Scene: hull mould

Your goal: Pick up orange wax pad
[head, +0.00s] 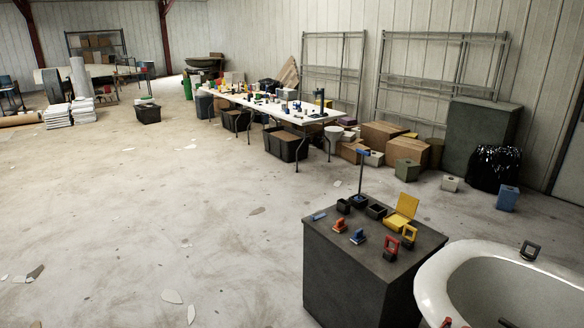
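Neither of my grippers can be made out in the head view. Small red bits show at the bottom edge, and I cannot tell what they are.
The cabinet top also holds a yellow open box (403,212), black bins (376,211), a red frame-like piece (391,246) and a yellow one (408,235). A white tub (432,283) stands close on the right. Floor left of the cabinet is mostly clear, with scattered flakes.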

